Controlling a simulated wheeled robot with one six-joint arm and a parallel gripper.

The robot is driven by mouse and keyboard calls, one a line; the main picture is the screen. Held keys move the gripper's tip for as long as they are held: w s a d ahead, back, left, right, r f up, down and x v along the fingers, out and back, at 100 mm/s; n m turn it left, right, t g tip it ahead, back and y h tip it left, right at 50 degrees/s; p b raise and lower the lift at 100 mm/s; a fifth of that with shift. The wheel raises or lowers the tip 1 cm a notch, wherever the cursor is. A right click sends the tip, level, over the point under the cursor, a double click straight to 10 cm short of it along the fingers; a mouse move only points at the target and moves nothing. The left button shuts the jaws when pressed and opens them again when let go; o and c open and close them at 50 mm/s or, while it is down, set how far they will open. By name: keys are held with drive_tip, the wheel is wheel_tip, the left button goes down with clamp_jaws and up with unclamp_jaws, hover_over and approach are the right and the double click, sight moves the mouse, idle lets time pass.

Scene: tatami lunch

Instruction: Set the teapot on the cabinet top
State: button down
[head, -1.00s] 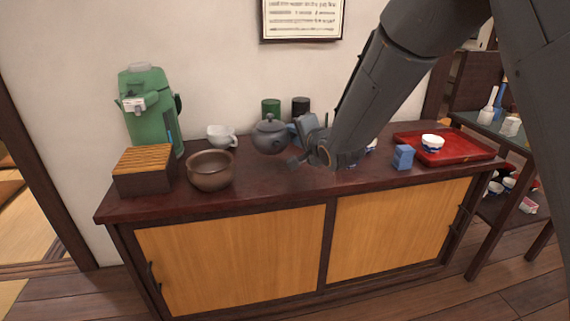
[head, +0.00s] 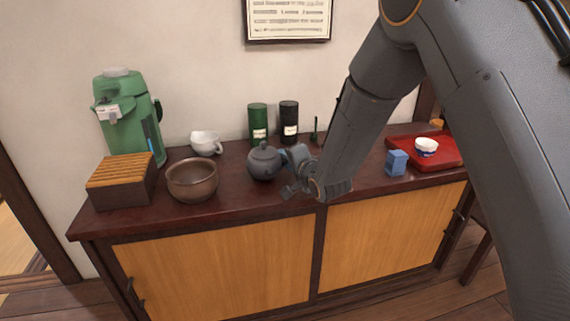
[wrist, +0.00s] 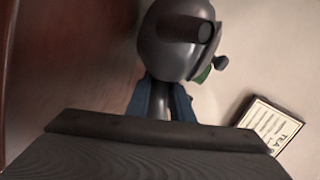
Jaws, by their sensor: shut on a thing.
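The dark grey teapot (head: 264,162) is upright at the middle of the cabinet top (head: 240,189). In the head view its base looks at or just above the surface; I cannot tell if it touches. My gripper (head: 288,163) is at the teapot's right side, shut on it. In the wrist view the teapot (wrist: 178,42) fills the upper middle, and the blue fingers of my gripper (wrist: 162,102) close around a narrow dark part of it, likely the handle. The gripper partly hides the teapot's right side.
A brown bowl (head: 192,181), a slatted box (head: 121,181), a green air pot (head: 128,120) and a white spouted cup (head: 206,143) stand left. Green (head: 257,122) and black (head: 289,121) canisters stand behind. A blue block (head: 396,163) and a red tray (head: 447,159) are right.

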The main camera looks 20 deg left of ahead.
drive_tip(key=shift+f, duration=0.65)
drive_tip(key=shift+f, duration=0.1)
drive_tip(key=c, duration=1.6)
unclamp_jaws()
drive_tip(key=shift+f, duration=0.1)
drive_tip(key=shift+o, duration=0.2)
